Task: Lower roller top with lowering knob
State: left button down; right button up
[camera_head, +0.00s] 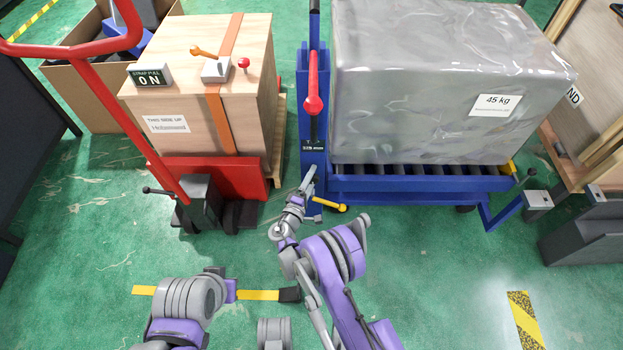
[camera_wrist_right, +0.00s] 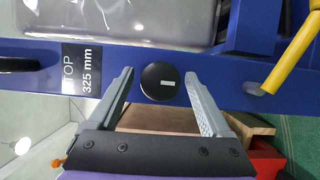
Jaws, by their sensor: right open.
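The blue roller cart carries its roller top (camera_head: 420,170), a row of dark rollers in a blue frame under a grey wrapped load (camera_head: 440,80). A black round knob (camera_wrist_right: 160,82) with a white mark, seemingly the lowering knob, sits on the blue frame beside a "TOP 325 mm" label (camera_wrist_right: 82,72). My right gripper (camera_wrist_right: 160,76) is open, its fingers on either side of the knob in this view, with gaps to both. In the head view my right gripper (camera_head: 309,180) is at the blue post's foot; the knob cannot be made out there. My left gripper is not in view.
A yellow lever (camera_head: 328,204) sticks out close to my right gripper. A red pallet truck (camera_head: 215,182) with a wooden crate (camera_head: 210,80) stands left. A red-knobbed lever (camera_head: 313,103) rises on the blue post (camera_head: 306,70). A station (camera_head: 590,150) stands right. Green floor lies open in front.

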jog(key=p+v, duration=0.1)
jog(key=v, duration=0.9)
jog(key=shift+s+p, duration=0.3)
jog(key=shift+s, duration=0.1)
jog(key=shift+a, duration=0.1)
